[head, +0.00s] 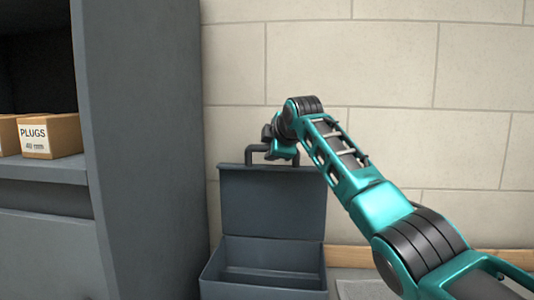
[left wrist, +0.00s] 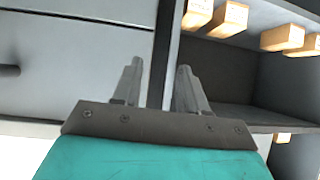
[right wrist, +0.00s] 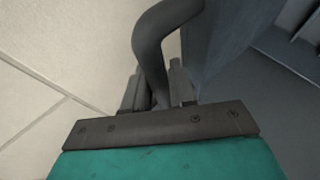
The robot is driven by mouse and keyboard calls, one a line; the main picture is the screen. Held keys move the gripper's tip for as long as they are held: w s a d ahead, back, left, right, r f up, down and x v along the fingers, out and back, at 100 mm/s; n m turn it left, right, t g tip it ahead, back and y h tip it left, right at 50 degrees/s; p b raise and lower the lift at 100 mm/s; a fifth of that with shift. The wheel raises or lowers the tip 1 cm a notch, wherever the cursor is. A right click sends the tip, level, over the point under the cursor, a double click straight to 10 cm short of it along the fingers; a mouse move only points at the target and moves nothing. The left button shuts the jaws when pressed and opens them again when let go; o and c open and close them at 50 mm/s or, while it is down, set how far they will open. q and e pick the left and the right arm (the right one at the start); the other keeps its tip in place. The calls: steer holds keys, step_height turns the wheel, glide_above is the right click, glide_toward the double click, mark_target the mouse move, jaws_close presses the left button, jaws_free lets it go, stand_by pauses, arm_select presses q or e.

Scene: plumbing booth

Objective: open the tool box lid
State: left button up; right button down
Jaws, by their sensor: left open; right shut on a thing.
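The dark grey tool box (head: 262,292) stands low against the wall in the head view. Its lid (head: 272,203) is raised about upright, and the inside of the box shows. The lid's handle (head: 252,152) is at the top edge of the raised lid. My right gripper (head: 277,148) is at the handle, its fingers partly hidden. In the right wrist view the handle (right wrist: 150,45) passes between the fingers, which are shut on it, with the lid (right wrist: 220,45) beside. My left gripper (left wrist: 158,75) is open and empty in the left wrist view, outside the head view.
A grey cabinet (head: 140,150) stands close to the left of the tool box. Its shelf holds a cardboard box marked PLUGS (head: 50,136). A block wall (head: 400,65) is behind. In the left wrist view, shelves with several boxes and a drawer front (left wrist: 75,60) face the left gripper.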

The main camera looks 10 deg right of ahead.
steer(key=shift+w, duration=0.1)
stand_by(0.3)
steer(key=c, duration=1)
jaws_free()
steer(key=shift+s+d+r+b, duration=0.1)
steer(key=shift+s+r+b, duration=0.2)
steer(key=shift+s, duration=0.2)
steer(key=shift+b+v, duration=1.05)
steer(key=shift+v, duration=4.9)
steer(key=shift+d, duration=0.1)
